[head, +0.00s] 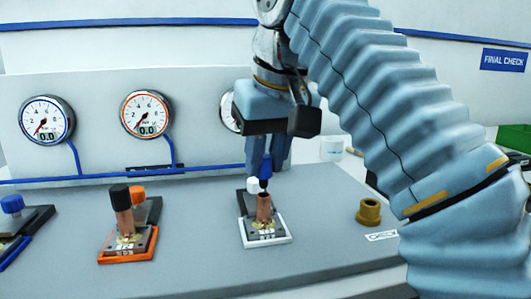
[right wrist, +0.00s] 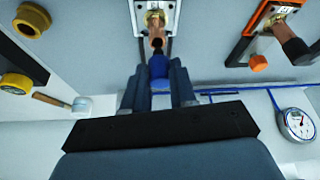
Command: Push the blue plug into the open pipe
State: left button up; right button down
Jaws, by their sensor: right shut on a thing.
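My right gripper (head: 267,178) is shut on the blue plug, just above the open pipe. In the right wrist view the blue plug (right wrist: 158,68) sits between the fingertips of the right gripper (right wrist: 158,88), its dark end toward the pipe mouth. The open copper pipe (head: 264,209) stands upright on a white-edged station; it also shows in the right wrist view (right wrist: 156,24). The plug's dark end looks close to the pipe's rim; I cannot tell whether they touch. My left gripper is not in view.
An orange-edged station (head: 127,257) with a black-capped pipe (head: 121,197) stands to the left. A brass fitting (head: 368,212) sits to the right on the grey bench (head: 190,270). Round gauges (head: 146,114) line the back panel. A wooden-handled mallet (right wrist: 50,99) shows in the right wrist view.

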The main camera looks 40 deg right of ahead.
aim_at(267, 164)
jog(key=shift+f+b, duration=1)
jog(key=shift+f, duration=0.4)
jog(key=c, duration=0.8)
grip_release()
jog(key=p+v, duration=0.4)
jog(key=v, duration=0.3)
jog(key=shift+w, duration=0.1)
jog(key=shift+a+r, duration=0.1)
jog(key=shift+r, duration=0.15)
